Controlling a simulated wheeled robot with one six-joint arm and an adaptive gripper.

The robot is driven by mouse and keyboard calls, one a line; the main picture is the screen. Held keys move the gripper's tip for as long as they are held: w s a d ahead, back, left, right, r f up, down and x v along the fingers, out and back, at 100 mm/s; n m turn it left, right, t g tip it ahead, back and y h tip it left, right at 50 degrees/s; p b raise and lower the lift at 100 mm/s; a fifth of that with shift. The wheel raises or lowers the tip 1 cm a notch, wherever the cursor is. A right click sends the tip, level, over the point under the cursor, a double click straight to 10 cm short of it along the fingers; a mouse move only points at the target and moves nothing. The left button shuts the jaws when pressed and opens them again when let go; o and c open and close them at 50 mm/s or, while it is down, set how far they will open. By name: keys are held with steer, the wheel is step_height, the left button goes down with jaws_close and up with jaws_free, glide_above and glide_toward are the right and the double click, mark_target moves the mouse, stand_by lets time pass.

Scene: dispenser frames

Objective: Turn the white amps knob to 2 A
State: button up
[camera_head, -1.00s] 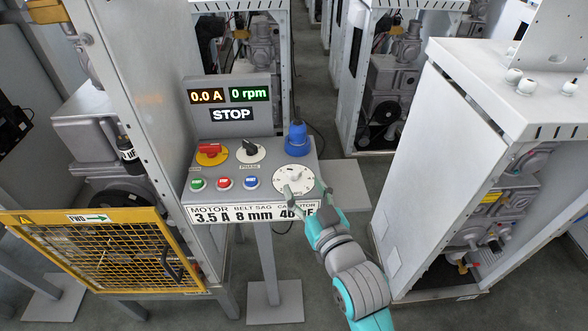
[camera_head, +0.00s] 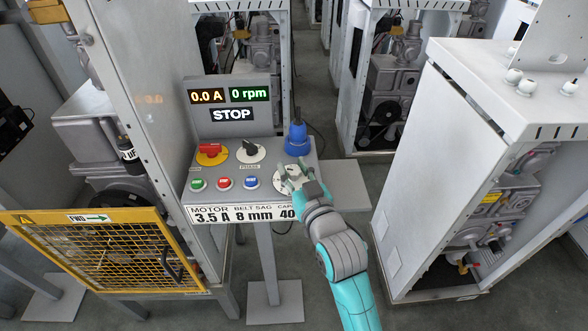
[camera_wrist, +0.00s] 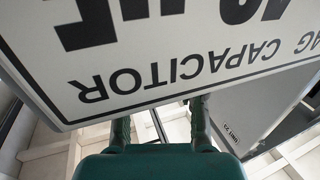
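The white amps dial (camera_head: 279,184) is at the right front of the grey control panel. My gripper covers most of it, and the knob and its pointer cannot be read. My gripper (camera_head: 292,168) is over the dial in the head view, its fingers apart. Whether they touch the knob cannot be told. In the wrist view the two fingers (camera_wrist: 159,118) stand apart, and their tips are hidden behind the upside-down label plate (camera_wrist: 160,95). The display (camera_head: 207,97) reads 0.0 A, 0 rpm and STOP.
A blue part (camera_head: 297,140) stands on the panel just behind the dial. A black selector (camera_head: 250,150), a red-and-yellow switch (camera_head: 210,153) and several push buttons (camera_head: 224,183) lie left of it. A yellow mesh guard (camera_head: 105,250) stands at left, a white cabinet (camera_head: 430,170) at right.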

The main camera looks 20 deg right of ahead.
steer(key=c, duration=0.5)
steer(key=shift+d+n+y, duration=0.1)
steer(key=shift+n+y, duration=0.6)
steer(key=shift+y, duration=0.7)
steer(key=n+g+y, duration=0.1)
steer(key=n+y, duration=0.1)
steer(key=y, duration=0.1)
steer(key=n+g+y, duration=0.1)
steer(key=n+y, duration=0.2)
steer(key=shift+r+g+y, duration=0.1)
steer(key=shift+g+y, duration=0.3)
steer(key=n+g+y, duration=0.5)
steer(key=g+y, duration=0.1)
steer(key=shift+n, duration=0.3)
steer(key=shift+g, duration=0.4)
